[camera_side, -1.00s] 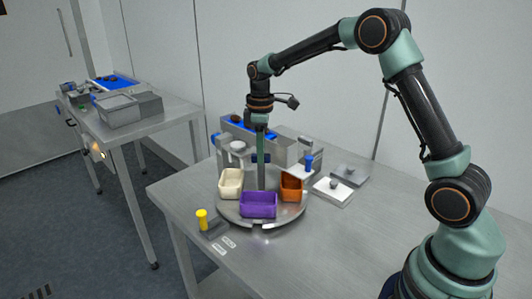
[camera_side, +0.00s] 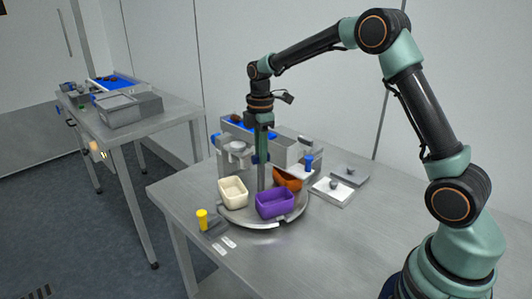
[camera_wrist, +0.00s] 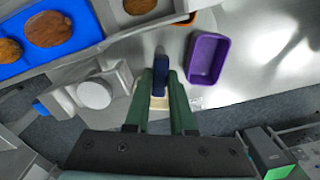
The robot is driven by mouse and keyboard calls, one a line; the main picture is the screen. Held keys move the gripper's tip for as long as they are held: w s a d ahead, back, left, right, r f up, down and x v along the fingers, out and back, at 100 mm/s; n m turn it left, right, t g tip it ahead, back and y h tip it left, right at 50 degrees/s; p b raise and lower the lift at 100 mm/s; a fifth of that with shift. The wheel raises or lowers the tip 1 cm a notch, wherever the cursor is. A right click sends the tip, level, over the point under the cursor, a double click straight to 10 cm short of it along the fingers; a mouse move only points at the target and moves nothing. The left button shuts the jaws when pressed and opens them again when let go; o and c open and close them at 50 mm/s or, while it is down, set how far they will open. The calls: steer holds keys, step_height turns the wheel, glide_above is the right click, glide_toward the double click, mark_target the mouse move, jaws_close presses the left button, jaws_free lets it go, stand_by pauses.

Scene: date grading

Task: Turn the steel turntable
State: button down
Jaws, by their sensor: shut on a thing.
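The steel turntable (camera_side: 246,221) is a round grey disc on the table, carrying a cream bin (camera_side: 233,190), a purple bin (camera_side: 275,205) and an orange bin (camera_side: 288,179). My gripper (camera_side: 261,160) points straight down over the turntable, among the bins. In the wrist view my gripper (camera_wrist: 161,82) is shut on a dark blue handle (camera_wrist: 161,70). The purple bin (camera_wrist: 208,58) lies just right of the fingers there, and part of the orange bin (camera_wrist: 183,19) shows above. The lower end of the handle is hidden.
A feeder with a blue belt (camera_side: 236,122) stands behind the turntable. A block with a yellow knob (camera_side: 202,219) sits at the table's front left. Pale plates (camera_side: 332,190) lie to the right. The table's front right is clear.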

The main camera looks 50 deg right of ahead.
steer(key=shift+r+n, duration=0.1)
steer(key=shift+n, duration=2)
steer(key=c, duration=0.8)
jaws_free()
steer(key=shift+o, duration=0.2)
step_height(320, 180, up, 12)
